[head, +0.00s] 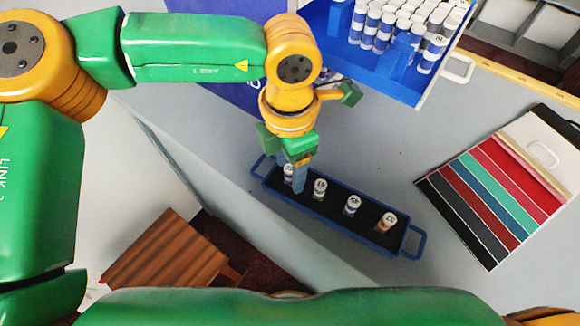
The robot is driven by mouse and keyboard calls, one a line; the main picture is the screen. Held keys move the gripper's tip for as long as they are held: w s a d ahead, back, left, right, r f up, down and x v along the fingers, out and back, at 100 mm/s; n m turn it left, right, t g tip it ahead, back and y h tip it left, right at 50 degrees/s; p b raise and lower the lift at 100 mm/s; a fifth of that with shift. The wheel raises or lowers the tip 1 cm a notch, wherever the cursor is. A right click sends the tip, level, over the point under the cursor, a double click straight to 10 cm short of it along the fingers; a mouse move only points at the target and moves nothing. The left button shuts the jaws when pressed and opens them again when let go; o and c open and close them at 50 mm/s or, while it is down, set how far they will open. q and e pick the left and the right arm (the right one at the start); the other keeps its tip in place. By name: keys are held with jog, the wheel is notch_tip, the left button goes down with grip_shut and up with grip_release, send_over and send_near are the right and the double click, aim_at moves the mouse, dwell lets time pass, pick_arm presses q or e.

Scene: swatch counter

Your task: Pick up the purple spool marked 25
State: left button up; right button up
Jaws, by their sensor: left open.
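A narrow blue tray (340,233) with a dark inside and a handle at each end holds several upright spools with white tops in one row. The leftmost spool (288,174) looks purplish and is partly hidden by my left gripper; its number cannot be read. Beside it stand a dark spool (320,190), a bluish-purple spool (352,206) and an orange-brown spool (386,223); their top marks are too small to read surely. My left gripper (299,187) points down at the tray's left end, close to the leftmost spool. It is open; contact cannot be told.
A blue bin (395,82) of several white-topped vials stands at the back. A striped swatch card (490,190) lies at the right. A brown wooden stool (168,255) is below the counter edge. The grey counter (390,150) between tray and card is clear.

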pick_arm(q)
jog(key=shift+w+f, duration=0.15)
jog(key=shift+w, duration=0.1)
jog(key=shift+s, duration=0.3)
grip_shut()
jog(key=shift+w, duration=0.15)
jog(key=shift+r, duration=0.2)
